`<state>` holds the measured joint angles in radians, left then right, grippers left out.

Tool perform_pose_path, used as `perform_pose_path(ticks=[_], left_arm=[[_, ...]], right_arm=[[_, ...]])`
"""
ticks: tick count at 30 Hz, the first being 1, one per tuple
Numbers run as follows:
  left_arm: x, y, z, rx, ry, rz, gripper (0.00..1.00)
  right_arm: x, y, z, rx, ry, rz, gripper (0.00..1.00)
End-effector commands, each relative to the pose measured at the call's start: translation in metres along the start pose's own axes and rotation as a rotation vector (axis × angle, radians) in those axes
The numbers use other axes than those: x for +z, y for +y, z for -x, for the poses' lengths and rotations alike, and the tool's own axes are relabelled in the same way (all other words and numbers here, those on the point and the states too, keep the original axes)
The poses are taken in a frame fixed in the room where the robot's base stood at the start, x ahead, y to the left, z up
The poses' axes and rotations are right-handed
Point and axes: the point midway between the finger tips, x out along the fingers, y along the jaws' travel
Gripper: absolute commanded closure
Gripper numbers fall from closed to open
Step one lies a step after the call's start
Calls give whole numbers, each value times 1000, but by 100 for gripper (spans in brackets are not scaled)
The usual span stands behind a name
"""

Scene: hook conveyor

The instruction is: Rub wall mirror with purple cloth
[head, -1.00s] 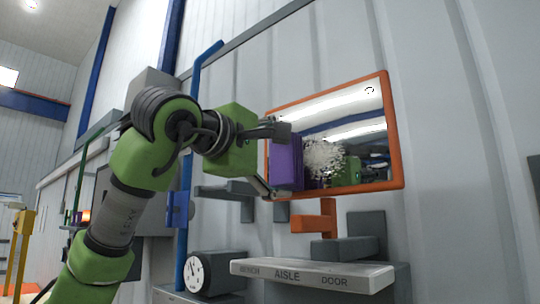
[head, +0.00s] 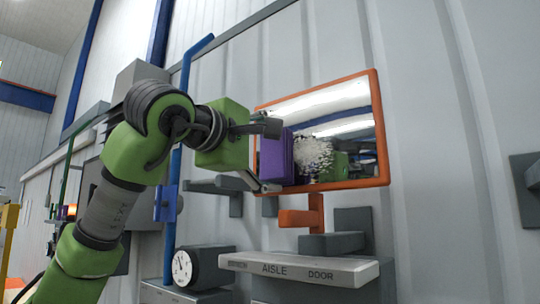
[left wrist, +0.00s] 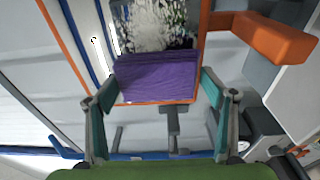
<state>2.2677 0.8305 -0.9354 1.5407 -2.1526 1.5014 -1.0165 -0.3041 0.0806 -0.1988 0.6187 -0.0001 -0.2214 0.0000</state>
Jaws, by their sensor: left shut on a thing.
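The wall mirror (head: 350,112) has an orange frame and hangs on the grey panelled wall. A pale speckled patch (head: 313,154) shows on its glass beside the cloth. My left gripper (head: 268,158) is shut on the purple cloth (head: 275,157), a thick folded block, at the lower left of the mirror. In the left wrist view the cloth (left wrist: 155,78) sits between the two fingers and covers part of the mirror (left wrist: 150,25). Whether the cloth touches the glass I cannot tell. My right gripper is not in view.
Below the mirror are an orange bracket (head: 305,215) and a grey shelf (head: 300,268) lettered "AISLE DOOR". A round gauge (head: 183,268) stands at the lower left. A blue pipe (head: 178,150) runs up the wall behind my left arm.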

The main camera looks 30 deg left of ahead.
Motion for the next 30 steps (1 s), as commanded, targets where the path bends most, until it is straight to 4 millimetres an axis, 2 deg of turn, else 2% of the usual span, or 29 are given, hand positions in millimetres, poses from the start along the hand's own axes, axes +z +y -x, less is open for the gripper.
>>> perform_pose_path(ticks=[9, 30], left_arm=[[1, 0, -7, -1, 1, 0, 41], [4, 0, -17, 0, -1, 0, 41]], right_arm=[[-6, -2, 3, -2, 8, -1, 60], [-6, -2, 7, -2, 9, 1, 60]])
